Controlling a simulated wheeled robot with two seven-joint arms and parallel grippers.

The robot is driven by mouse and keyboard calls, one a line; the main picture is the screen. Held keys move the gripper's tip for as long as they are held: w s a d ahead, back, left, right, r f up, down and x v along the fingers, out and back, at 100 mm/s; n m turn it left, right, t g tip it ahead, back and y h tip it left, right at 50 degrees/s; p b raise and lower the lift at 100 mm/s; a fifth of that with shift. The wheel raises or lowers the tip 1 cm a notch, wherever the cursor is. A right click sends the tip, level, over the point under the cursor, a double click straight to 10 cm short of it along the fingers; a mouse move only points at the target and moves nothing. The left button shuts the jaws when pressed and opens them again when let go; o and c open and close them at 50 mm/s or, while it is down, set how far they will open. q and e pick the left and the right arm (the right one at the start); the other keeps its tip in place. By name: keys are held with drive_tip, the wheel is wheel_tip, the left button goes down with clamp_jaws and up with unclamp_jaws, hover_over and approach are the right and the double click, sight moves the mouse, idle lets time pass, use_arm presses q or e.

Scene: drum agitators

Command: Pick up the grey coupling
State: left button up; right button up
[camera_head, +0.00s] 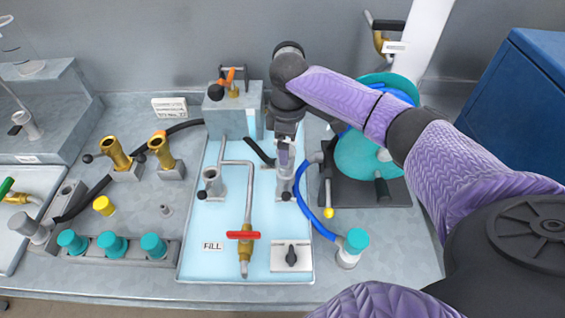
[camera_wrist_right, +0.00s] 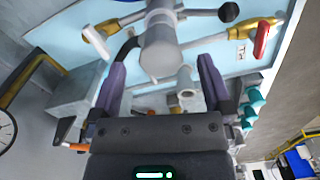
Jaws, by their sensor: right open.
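A grey coupling (camera_head: 285,188) with black-knobbed levers stands upright on the light blue panel, its top partly hidden by my right gripper (camera_head: 285,150). In the right wrist view, a large grey cylinder (camera_wrist_right: 158,50) with a black lever knob lies between the two open fingers of my right gripper (camera_wrist_right: 165,65). I see no contact between the fingers and it. A similar grey fitting (camera_head: 213,182) stands to the left on the same panel, and I cannot tell for sure which one the task means. My left gripper is out of view.
A pipe with a red-handled valve (camera_head: 243,236) runs along the panel (camera_head: 215,270). A blue hose (camera_head: 303,205) curves right of the coupling to a teal-capped fitting (camera_head: 356,241). Two brass fittings (camera_head: 160,150) stand at left.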

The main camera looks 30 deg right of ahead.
wheel_tip(320, 180, down, 4)
drive_tip(key=shift+w+a+f+b, duration=0.1)
drive_tip(key=shift+a+f+b, duration=0.1)
drive_tip(key=shift+b, duration=0.25)
drive_tip(key=shift+r, duration=0.1)
clamp_jaws()
